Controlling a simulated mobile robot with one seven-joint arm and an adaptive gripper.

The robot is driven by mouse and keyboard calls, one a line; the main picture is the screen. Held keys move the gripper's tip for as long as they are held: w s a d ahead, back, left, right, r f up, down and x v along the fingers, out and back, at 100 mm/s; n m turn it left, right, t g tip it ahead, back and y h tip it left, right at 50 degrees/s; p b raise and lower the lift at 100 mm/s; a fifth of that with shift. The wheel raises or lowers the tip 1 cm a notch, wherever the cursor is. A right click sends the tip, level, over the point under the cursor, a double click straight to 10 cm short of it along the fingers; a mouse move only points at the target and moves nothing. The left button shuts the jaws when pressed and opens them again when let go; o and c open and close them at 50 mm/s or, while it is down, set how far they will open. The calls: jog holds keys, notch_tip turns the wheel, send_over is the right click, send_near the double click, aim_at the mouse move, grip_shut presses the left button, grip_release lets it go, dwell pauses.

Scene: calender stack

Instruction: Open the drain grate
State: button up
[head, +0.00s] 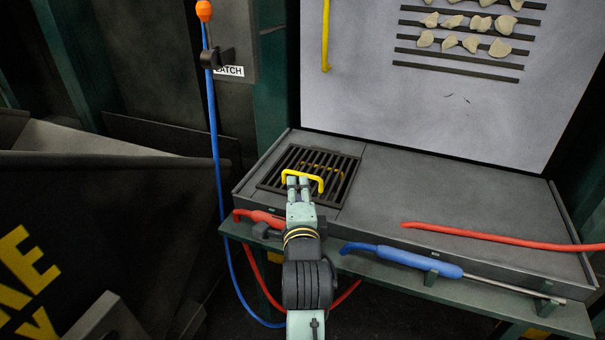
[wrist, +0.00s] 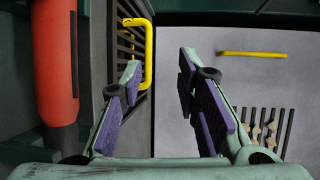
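The drain grate (head: 340,187) is a dark slatted square set flat in the left end of the grey tray. It carries a yellow handle (head: 305,175). My gripper (head: 298,183) is over the near part of the grate, close to the handle, and partly hides both. In the wrist view my gripper (wrist: 158,70) is open with nothing between its fingers. The grate (wrist: 125,42) and its yellow handle (wrist: 150,55) show at upper left there, by the left fingertip and not clearly between the fingers. I cannot tell whether they touch. The grate looks closed.
A grey panel (head: 430,105) with slots, pale lumps and another yellow handle (head: 325,35) stands behind the tray (head: 460,195). A red tool (head: 262,217) and a blue lance (head: 400,258) lie along the front ledge. A red hose (head: 490,237) crosses the tray's right side. A blue hose (head: 215,130) hangs left.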

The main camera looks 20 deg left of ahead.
jog(key=shift+w+d+f+m+h, duration=0.3)
jog(key=shift+w+d+f+m, duration=0.2)
jog(key=shift+w+d+f, duration=0.3)
jog(key=shift+w+a+f+b, duration=0.25)
jog(key=shift+w+a+b, duration=0.15)
jog(key=shift+b, duration=0.4)
jog(key=p+x, duration=0.2)
jog(key=x, duration=0.7)
jog(key=shift+r, duration=0.1)
jog(key=shift+d, duration=0.1)
grip_shut()
